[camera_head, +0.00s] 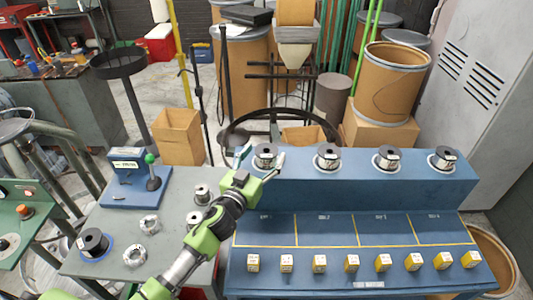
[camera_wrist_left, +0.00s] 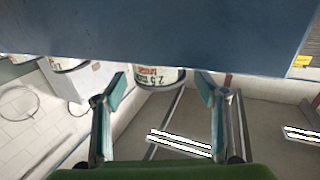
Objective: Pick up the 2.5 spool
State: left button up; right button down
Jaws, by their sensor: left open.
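The 2.5 spool (camera_head: 265,151) is black and silver with a white label. It stands in the leftmost place on the top ledge of the blue rack (camera_head: 360,175). In the left wrist view its label (camera_wrist_left: 158,77) reads 2.5, upside down. My left gripper (camera_head: 263,160) is open, with one finger on each side of the spool. In the left wrist view the spool shows between and just beyond the fingertips (camera_wrist_left: 161,85), with gaps on both sides. My right gripper is not in view.
More spools stand to the right on the ledge, the nearest one (camera_head: 327,155) well apart. Several small yellow-and-white labelled blocks (camera_head: 320,263) line the rack's lower front. A grey table (camera_head: 120,215) at left holds loose spools and a blue device with a green-knobbed lever (camera_head: 152,172).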

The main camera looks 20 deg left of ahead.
pick_arm(q)
jog(key=shift+w+d, duration=0.15)
jog(key=shift+w, duration=1.15)
jog(key=c, duration=1.3)
jog(key=shift+c, duration=1.3)
jog(key=shift+r, duration=0.2)
